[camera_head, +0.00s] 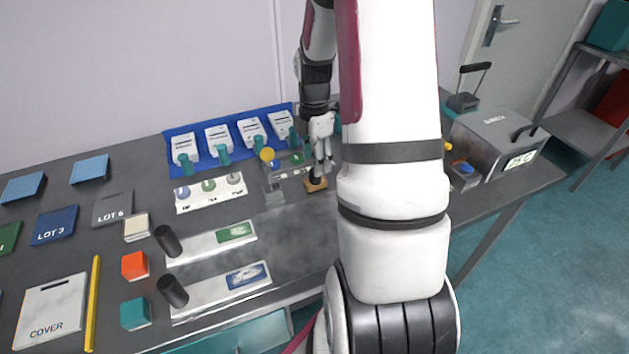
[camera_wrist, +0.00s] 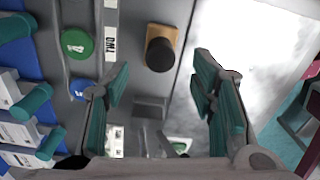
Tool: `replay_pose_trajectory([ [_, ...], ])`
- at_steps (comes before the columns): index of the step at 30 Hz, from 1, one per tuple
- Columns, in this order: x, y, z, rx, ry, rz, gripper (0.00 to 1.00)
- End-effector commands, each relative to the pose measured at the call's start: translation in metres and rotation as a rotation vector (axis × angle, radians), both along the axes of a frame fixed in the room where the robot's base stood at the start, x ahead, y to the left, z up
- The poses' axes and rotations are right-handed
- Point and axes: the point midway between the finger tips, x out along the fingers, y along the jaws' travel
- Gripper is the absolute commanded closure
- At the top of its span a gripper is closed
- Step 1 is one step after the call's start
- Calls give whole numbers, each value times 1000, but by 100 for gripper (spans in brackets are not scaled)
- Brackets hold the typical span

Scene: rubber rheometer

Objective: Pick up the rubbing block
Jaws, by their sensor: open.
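The rubbing block appears to be the small tan block with a black knob on top (camera_head: 316,186). In the head view it sits on the dark bench below my gripper (camera_head: 320,165). In the wrist view the block (camera_wrist: 148,62) lies ahead of my gripper (camera_wrist: 161,75), in line with the gap between the teal-padded fingers. The fingers are spread apart with nothing between them. The knob looks free of both fingers. My arm hides part of the bench to the right.
A white strip with round buttons (camera_head: 211,192) lies farther left, and a blue rack of white devices (camera_head: 205,165) stands behind. A grey machine (camera_head: 497,145) is at the right.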

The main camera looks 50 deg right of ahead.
Motion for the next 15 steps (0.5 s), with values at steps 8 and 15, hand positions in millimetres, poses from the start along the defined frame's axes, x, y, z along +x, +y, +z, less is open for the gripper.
replay_pose_trajectory([
  [8,-2,-1,-34,3,4,0,49],
  [15,-1,-1,-52,1,1,0,49],
])
